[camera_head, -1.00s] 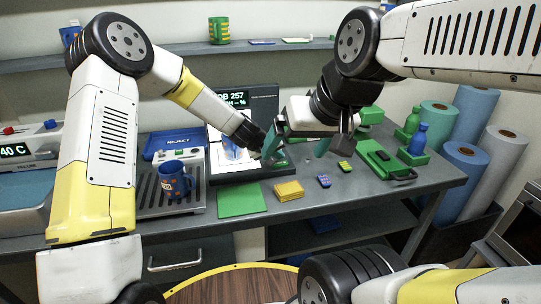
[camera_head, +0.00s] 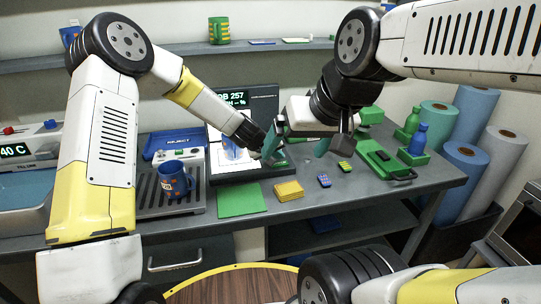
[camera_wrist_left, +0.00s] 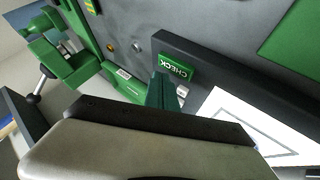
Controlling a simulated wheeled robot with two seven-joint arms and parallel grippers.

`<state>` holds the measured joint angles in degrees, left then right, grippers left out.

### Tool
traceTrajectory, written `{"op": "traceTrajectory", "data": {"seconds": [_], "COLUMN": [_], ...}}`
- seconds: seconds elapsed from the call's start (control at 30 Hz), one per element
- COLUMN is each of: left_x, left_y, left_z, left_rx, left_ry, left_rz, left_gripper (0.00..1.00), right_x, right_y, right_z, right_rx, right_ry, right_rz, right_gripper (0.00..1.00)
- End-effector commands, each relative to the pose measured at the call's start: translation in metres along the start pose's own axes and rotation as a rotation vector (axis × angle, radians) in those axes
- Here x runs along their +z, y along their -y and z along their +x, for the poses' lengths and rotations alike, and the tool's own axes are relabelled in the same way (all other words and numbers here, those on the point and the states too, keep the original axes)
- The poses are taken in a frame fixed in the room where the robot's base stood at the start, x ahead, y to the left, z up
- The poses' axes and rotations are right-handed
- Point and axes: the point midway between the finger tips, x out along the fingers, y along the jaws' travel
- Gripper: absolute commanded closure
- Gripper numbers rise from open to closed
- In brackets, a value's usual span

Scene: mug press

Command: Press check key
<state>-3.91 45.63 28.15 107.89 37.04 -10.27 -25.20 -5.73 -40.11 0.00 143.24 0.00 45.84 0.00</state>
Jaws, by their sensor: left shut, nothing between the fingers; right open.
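In the head view my left gripper (camera_head: 264,154) is low at the front of the dark station with the "DB 257" display (camera_head: 231,98), where the key is mostly hidden. My right gripper (camera_head: 298,148) is open and empty, just right of the left one, its two green fingers apart.
A blue patterned mug (camera_head: 174,180) stands on a press tray at left. A green device (camera_head: 386,160) and bottles are at right. The two arms are close together.

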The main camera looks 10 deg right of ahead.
Motion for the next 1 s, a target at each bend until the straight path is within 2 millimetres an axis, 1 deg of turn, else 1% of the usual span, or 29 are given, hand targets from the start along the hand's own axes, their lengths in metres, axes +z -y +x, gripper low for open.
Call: {"op": "traceTrajectory", "data": {"seconds": [0.23, 0.47, 1.0], "left_x": [0.0007, 0.0044, 0.0054], "left_y": [0.0007, 0.0043, 0.0053], "left_z": [0.0008, 0.0057, 0.0071], "left_rx": [0.000, 0.000, 0.000], "left_ry": [0.000, 0.000, 0.001], "left_rz": [0.000, 0.000, 0.000], "left_gripper": [1.00, 1.00, 1.00], "right_x": [0.0000, 0.0000, 0.0000], "right_y": [0.0000, 0.0000, 0.0000], "right_z": [0.0000, 0.0000, 0.0000], "right_rx": [0.000, 0.000, 0.000], "right_ry": [0.000, 0.000, 0.000], "right_rz": [0.000, 0.000, 0.000], "right_gripper": [0.08, 0.08, 0.08]}}
